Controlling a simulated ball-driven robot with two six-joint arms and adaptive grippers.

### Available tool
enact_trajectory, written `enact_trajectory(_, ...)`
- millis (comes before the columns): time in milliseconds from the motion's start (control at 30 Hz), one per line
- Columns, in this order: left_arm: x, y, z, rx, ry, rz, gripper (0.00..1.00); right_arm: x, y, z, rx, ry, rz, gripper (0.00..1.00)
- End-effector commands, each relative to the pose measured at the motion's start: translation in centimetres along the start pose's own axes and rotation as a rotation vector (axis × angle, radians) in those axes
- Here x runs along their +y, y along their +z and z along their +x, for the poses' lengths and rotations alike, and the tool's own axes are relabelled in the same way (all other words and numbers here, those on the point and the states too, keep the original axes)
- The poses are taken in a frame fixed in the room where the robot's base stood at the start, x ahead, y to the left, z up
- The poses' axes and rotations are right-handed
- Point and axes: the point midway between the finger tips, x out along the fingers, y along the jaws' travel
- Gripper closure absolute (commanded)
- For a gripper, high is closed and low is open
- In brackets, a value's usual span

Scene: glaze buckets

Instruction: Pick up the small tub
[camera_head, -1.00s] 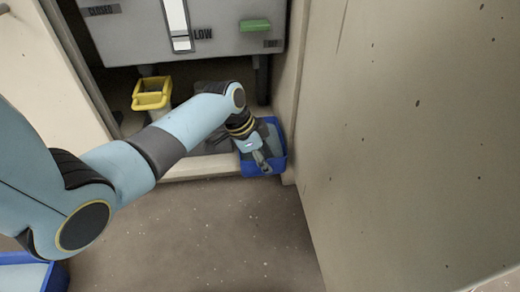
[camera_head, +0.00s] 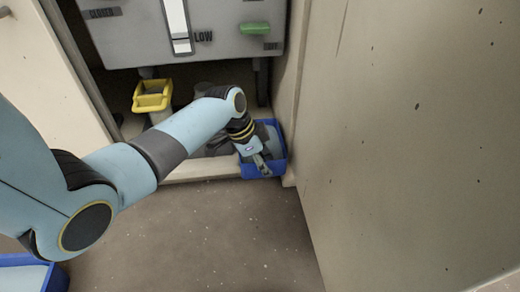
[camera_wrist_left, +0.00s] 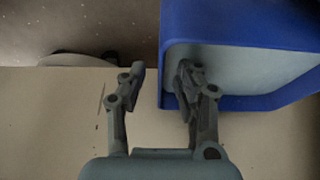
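The small blue tub (camera_head: 279,164) stands at the front right corner of the open cabinet, with a pale grey-blue inside. In the left wrist view, the tub (camera_wrist_left: 235,24) fills the upper right. My left gripper (camera_head: 262,164) is at the tub's near side, pointing down. In the wrist view, the left gripper (camera_wrist_left: 162,72) is open: its right finger is over the tub's inside and its left finger is outside the wall. The tub's blue wall lies between the fingers, and I see no grip on it. My right gripper is in neither view.
A yellow-rimmed bucket (camera_head: 152,96) stands left of the tub under a grey machine (camera_head: 150,30). A tall beige panel (camera_head: 400,130) closes off the right side. Another blue tub (camera_head: 55,279) shows at the lower left. The brown floor (camera_head: 200,240) in front is clear.

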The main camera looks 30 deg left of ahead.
Motion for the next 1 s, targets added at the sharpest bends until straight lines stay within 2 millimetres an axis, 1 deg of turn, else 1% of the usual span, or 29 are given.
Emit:
enact_trajectory(67,0.00,-0.01,0.00,0.000,0.000,0.000,0.69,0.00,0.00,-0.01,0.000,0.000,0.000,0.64)
enact_trajectory(300,0.00,0.00,0.00,0.000,0.000,0.000,1.00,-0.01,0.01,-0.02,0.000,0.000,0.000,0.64)
enact_trajectory(1000,-0.14,-0.19,-0.19,0.003,-0.004,0.002,1.00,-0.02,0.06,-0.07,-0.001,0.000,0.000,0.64)
